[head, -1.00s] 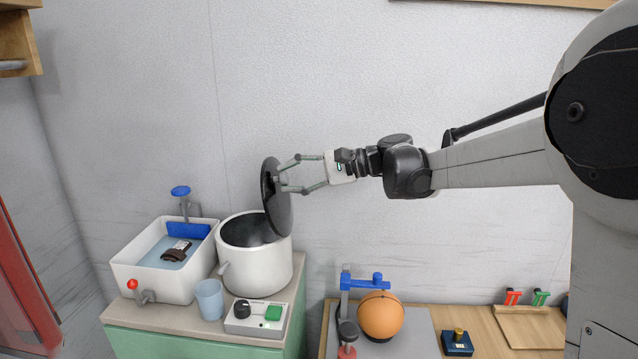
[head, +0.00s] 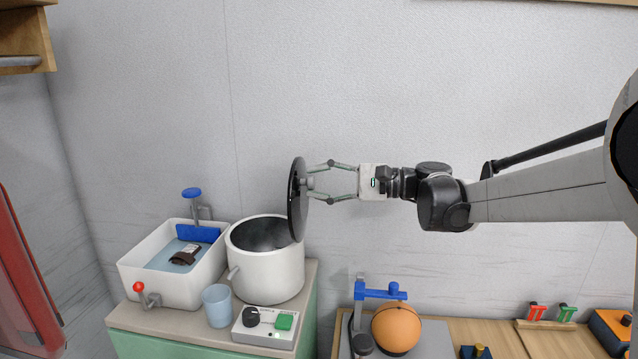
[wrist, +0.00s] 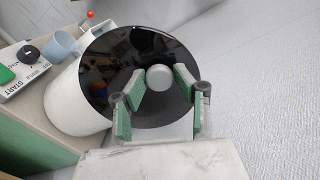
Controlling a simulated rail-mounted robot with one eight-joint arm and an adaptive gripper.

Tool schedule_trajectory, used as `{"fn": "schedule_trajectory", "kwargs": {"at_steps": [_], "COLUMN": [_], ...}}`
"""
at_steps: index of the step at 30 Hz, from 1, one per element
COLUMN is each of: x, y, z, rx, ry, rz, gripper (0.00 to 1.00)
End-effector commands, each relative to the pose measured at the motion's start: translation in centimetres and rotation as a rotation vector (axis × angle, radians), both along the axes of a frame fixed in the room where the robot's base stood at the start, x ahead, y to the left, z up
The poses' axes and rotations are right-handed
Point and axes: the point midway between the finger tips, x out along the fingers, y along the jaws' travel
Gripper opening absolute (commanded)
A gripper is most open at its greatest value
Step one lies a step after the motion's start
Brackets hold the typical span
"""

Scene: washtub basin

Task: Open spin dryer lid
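The white spin dryer drum (head: 265,272) stands on the counter, its dark inside exposed. Its round black lid (head: 296,205) stands nearly upright over the drum's right rim. My gripper (head: 311,183) reaches in from the right, its fingertips on either side of the lid's grey knob. In the wrist view, the glossy lid (wrist: 100,80) fills the middle, and the round knob (wrist: 160,77) sits between my two green-padded fingers. The lid's lower edge meets the rim area; any hinge is hidden.
A white basin (head: 140,268) with water, a dark item and a blue tap stands left of the drum. A light blue cup (head: 217,306) and a control box (head: 265,327) stand in front. An orange ball (head: 396,328) is on the lower bench. The wall is behind.

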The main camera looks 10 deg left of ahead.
Motion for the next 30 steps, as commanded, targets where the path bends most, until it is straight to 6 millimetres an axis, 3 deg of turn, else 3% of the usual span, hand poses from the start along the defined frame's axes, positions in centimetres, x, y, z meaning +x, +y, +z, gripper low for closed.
{"fn": "schedule_trajectory", "kwargs": {"at_steps": [3,14,30], "x": [0.0,0.0,-0.4], "y": [0.0,-0.6,-9.9], "z": [0.0,0.0,0.4], "rx": [-0.001,-0.002,-0.001], "ry": [0.0,0.0,0.0], "rz": [0.0,-0.001,-0.002], "gripper": [0.46,0.46,0.46]}}
